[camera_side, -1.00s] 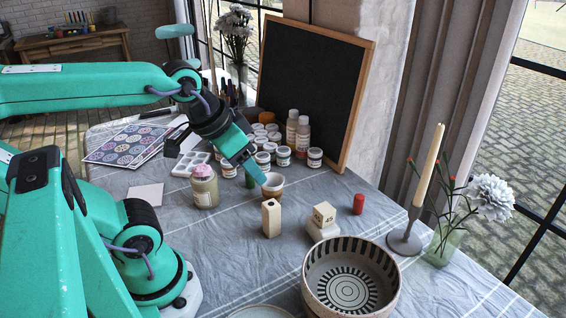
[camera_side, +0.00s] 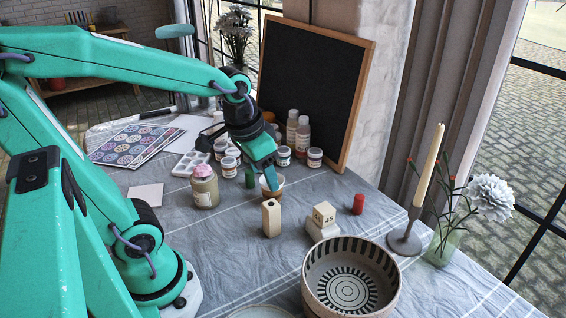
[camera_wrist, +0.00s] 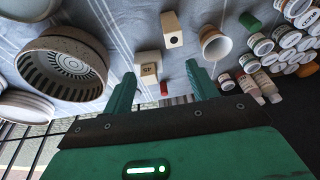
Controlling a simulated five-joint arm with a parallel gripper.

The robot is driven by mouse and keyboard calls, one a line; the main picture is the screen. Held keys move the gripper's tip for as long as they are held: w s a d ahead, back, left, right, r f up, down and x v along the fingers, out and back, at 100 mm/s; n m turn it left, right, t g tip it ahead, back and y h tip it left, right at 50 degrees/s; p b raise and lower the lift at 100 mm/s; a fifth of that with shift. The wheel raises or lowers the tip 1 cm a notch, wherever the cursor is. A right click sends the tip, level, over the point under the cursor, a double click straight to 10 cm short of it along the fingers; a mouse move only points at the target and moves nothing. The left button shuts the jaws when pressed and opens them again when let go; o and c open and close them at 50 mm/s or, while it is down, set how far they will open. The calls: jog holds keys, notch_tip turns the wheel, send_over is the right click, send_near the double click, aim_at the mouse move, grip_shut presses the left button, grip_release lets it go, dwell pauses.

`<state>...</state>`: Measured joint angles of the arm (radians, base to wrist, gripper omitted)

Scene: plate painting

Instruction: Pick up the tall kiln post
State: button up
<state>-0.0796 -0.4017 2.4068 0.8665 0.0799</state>
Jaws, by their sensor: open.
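The tall kiln post (camera_side: 271,218) is a pale beige upright block with a dark hole near its top. It stands on the cloth in the middle of the side view. It also shows at the top of the wrist view (camera_wrist: 172,30), beyond the fingertips. My gripper (camera_side: 270,183) points down at the small cup behind the post, apart from the post. In the wrist view my gripper (camera_wrist: 162,82) has its two green fingers spread, with nothing held between them.
A small cup (camera_side: 274,188) stands just behind the post. A numbered block on a white base (camera_side: 322,221) is to its right, with a red cylinder (camera_side: 358,204) beyond. A striped bowl (camera_side: 312,277) is in front. Jars and a blackboard (camera_side: 310,80) stand behind.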

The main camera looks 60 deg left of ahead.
aim_at(271, 204)
jog(key=w+a+f+g, duration=0.1)
jog(key=f, duration=0.2)
jog(key=w+a+f+g, duration=0.1)
jog(key=f, duration=0.1)
jog(key=w+a+f+g, duration=0.1)
jog(key=f, duration=0.2)
jog(key=shift+w+a+f, duration=0.15)
jog(key=shift+w+f, duration=0.1)
jog(key=shift+f, duration=1.35)
jog(key=shift+f, duration=0.1)
jog(key=shift+f, duration=2.45)
jog(key=c, duration=1.2)
jog(key=shift+w+r, duration=0.1)
jog(key=shift+r, duration=0.05)
